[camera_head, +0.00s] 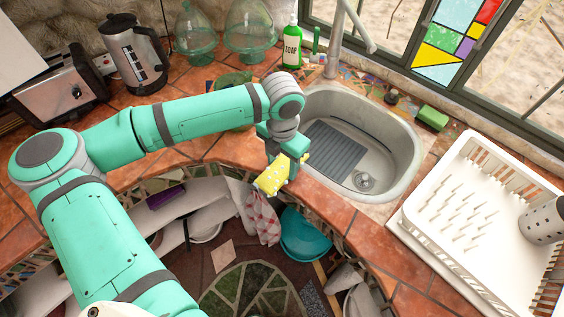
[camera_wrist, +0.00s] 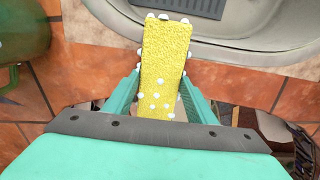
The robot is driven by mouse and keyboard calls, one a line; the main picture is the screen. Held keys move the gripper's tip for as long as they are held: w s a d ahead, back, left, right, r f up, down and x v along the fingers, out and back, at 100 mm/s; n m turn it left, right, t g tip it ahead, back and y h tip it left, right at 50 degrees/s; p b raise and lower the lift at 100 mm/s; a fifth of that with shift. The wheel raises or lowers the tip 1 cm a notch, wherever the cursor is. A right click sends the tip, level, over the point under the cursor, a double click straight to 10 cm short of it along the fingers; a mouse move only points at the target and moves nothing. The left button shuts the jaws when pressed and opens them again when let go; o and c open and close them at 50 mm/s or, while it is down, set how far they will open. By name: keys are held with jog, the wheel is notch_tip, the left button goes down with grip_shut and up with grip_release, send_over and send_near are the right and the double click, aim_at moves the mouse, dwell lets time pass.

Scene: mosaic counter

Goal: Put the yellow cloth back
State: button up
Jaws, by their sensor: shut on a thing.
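The yellow cloth (camera_head: 272,180) with white dots is held in my gripper (camera_head: 284,168), above the front edge of the tiled counter, just left of the sink. In the wrist view the cloth (camera_wrist: 165,60) stands out between the two fingers of my gripper (camera_wrist: 160,90), which are shut on it. Its far end reaches towards the sink rim. The cloth's underside is hidden.
The metal sink (camera_head: 400,150) holds a grey ribbed mat (camera_head: 335,148). A white dish rack (camera_head: 470,215) stands at the right. A green soap bottle (camera_head: 292,45), glass domes (camera_head: 248,28) and a kettle (camera_head: 135,55) stand behind. A checked towel (camera_head: 262,220) hangs below the counter.

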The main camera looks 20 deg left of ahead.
jog(key=o, duration=1)
jog(key=shift+f, duration=0.1)
jog(key=shift+o, duration=0.2)
